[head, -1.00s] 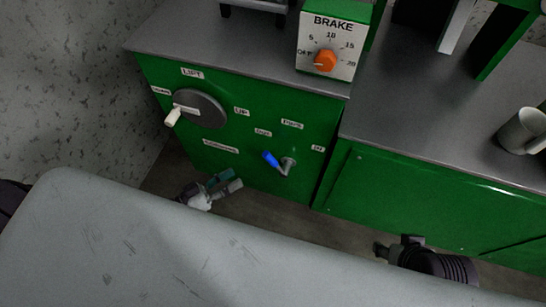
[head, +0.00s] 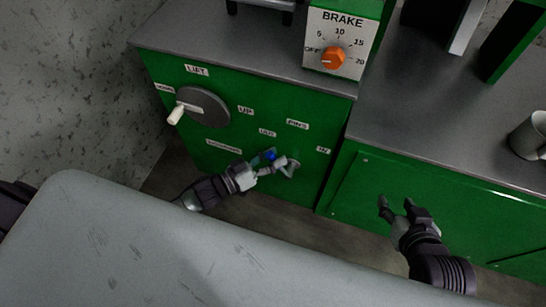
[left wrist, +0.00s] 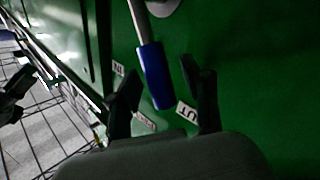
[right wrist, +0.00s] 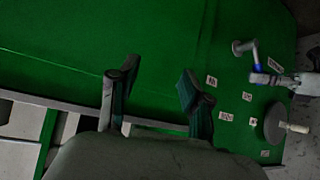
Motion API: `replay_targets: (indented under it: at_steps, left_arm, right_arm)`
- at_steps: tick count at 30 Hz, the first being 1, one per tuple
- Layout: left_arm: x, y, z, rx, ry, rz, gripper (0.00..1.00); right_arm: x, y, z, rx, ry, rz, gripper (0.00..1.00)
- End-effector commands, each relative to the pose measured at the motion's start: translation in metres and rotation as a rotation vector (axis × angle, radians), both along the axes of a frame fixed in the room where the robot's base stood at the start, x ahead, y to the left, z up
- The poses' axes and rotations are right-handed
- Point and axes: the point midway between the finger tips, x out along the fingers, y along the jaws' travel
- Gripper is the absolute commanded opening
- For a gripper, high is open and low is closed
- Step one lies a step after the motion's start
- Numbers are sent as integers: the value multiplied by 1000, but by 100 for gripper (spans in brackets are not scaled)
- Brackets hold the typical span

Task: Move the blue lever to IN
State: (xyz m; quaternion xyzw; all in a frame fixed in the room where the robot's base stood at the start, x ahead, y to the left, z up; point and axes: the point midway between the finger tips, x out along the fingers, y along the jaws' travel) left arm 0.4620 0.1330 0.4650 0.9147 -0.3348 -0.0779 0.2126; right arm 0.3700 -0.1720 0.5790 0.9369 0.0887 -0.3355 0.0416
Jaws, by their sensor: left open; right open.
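The blue lever (head: 271,155) sits on the front of the green cabinet. Its blue grip points left from a grey pivot, away from the IN label (head: 323,150). My left gripper (head: 268,162) is open at the blue grip and partly covers it. In the left wrist view the blue lever (left wrist: 154,76) lies between the two open fingers, and I cannot tell if they touch it. The IN label (left wrist: 118,69) and OUT label (left wrist: 187,112) show behind. My right gripper (head: 397,206) is open and empty before the right-hand cabinet.
A grey LIFT dial (head: 205,107) with a white handle is left of the lever. A BRAKE box (head: 340,40) with an orange knob stands on the cabinet top. A mug (head: 529,136) stands at the right. A pale grey surface (head: 160,250) fills the near foreground.

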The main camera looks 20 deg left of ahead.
Motion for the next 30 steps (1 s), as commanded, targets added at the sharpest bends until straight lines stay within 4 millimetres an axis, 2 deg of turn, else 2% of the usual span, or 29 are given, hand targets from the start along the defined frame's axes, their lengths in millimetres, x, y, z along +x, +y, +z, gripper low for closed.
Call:
replay_targets:
  at_steps: [2, 11, 24, 30]
  left_arm:
    - [0, 0, 0, 0, 0, 0, 49]
    - [0, 0, 0, 0, 0, 0, 0]
    - [0, 0, 1, 5, 0, 0, 0]
    - [0, -2, 4, 34, -1, 1, 0]
  right_arm:
    - [0, 0, 0, 0, 0, 0, 49]
    - [0, 0, 0, -1, 2, -1, 49]
    - [-2, -1, 0, -4, 15, -1, 49]
    - [-30, -11, -17, -39, 182, -12, 49]
